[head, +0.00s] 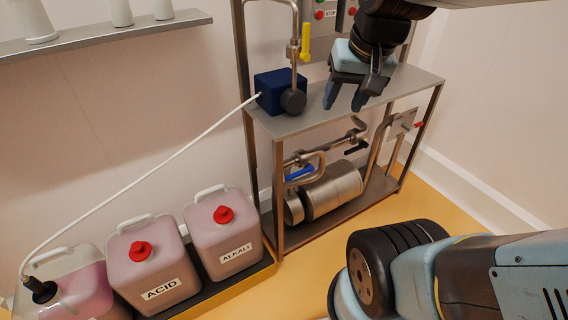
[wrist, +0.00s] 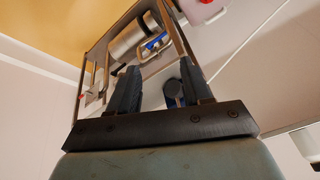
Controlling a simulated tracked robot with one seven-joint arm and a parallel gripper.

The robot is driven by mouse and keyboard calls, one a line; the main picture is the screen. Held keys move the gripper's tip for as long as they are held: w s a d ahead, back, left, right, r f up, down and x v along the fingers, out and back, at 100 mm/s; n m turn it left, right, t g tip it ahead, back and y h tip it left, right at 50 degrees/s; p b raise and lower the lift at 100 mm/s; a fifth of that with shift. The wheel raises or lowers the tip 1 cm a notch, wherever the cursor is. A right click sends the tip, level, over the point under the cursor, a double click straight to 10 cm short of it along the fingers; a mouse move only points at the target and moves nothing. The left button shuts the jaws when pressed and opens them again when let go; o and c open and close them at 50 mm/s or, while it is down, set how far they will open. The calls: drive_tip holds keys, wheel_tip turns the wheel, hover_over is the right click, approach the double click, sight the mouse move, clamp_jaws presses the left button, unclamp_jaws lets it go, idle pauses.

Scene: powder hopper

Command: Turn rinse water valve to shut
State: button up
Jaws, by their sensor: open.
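No label in view names the rinse water valve. A blue lever handle (head: 299,173) sits on the pipework below the shelf, and it also shows in the wrist view (wrist: 155,41). A yellow handle (head: 305,42) hangs on the upright pipe above the shelf. A black handle (head: 356,147) and a red handle (head: 420,124) are on the lower pipes to the right. My gripper (head: 345,97) is open and empty, pointing down near the metal shelf, right of the yellow handle. It touches none of the handles. Its two fingers also show in the wrist view (wrist: 157,66).
The metal shelf (head: 400,86) carries a dark blue box (head: 280,88). A steel cylinder (head: 332,190) lies below it. A white hose (head: 150,172) runs to a canister at lower left, beside the acid canister (head: 150,262) and alkali canister (head: 222,232).

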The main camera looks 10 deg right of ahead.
sight(296, 177)
drive_tip(key=w+f+m+g+y, duration=0.4)
drive_tip(key=w+f+m+y, duration=0.8)
drive_tip(key=w+f+m, duration=1.05)
drive_tip(key=w+d+f+m+t, duration=0.1)
drive_tip(key=d+f+m+t, duration=0.25)
drive_tip(key=f+m, duration=0.5)
drive_tip(key=w+d+f+m+t+h, duration=0.15)
drive_tip(key=f+m+t, duration=0.4)
drive_tip(key=f, duration=0.65)
drive_tip(key=w+d+f+m+t+y, duration=0.1)
drive_tip(key=d+f+m+t, duration=0.25)
drive_tip(key=f+m, duration=0.6)
drive_tip(key=w+a, duration=0.3)
drive_tip(key=w+a+n, duration=0.1)
drive_tip(key=w+a, duration=0.2)
drive_tip(key=w+a+f+n+t, duration=0.1)
drive_tip(key=w+a, duration=0.2)
drive_tip(key=w, duration=0.1)
drive_tip(key=shift+w+h, duration=0.1)
drive_tip(key=shift+h, duration=0.15)
drive_tip(key=shift+f, duration=0.1)
clamp_jaws()
